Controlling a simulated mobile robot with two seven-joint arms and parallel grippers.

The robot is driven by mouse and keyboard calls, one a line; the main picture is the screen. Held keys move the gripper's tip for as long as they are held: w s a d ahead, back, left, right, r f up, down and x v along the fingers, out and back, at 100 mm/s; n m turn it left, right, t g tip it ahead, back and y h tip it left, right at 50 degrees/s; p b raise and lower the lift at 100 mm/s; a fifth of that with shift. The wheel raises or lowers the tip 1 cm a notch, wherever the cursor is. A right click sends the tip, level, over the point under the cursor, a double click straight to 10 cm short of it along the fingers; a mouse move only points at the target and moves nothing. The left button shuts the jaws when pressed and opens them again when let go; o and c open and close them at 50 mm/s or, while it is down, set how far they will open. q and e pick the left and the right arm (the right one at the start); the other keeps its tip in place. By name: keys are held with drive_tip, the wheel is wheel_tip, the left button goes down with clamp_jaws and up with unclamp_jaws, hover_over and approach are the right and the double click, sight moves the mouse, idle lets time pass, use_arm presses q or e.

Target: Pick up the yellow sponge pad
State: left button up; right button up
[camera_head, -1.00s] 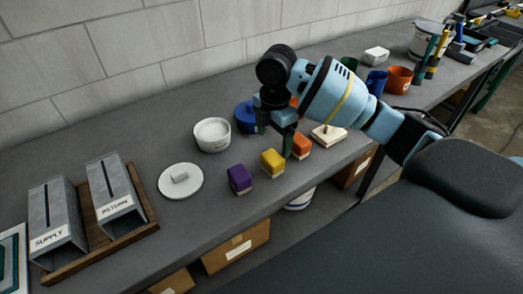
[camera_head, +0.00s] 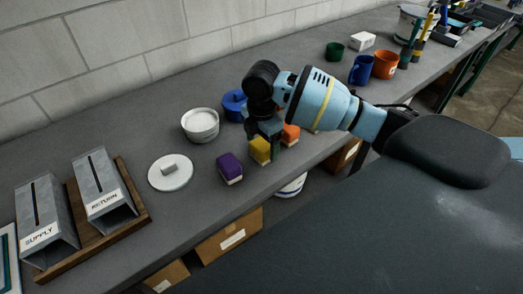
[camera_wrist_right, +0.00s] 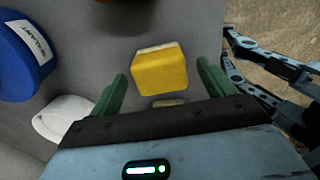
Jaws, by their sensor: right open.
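The yellow sponge pad (camera_head: 260,150) sits on the grey bench between a purple pad (camera_head: 230,167) and an orange pad (camera_head: 290,135). My right gripper (camera_head: 266,140) is over it, fingers pointing down. In the right wrist view the yellow pad (camera_wrist_right: 160,72) shows between and just beyond the two green fingertips of the right gripper (camera_wrist_right: 163,82). The fingers are spread, with grey bench visible on each side of the pad, so they appear not to grip it.
A white bowl (camera_head: 200,125), a blue container (camera_head: 234,105) and a white lid (camera_head: 170,172) stand to the left and behind. Metal duct pieces (camera_head: 105,190) are on a wooden board further left. Mugs (camera_head: 385,65) stand at the right. The bench's front edge is close.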

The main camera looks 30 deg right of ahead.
drive_tip(key=shift+f, duration=0.6)
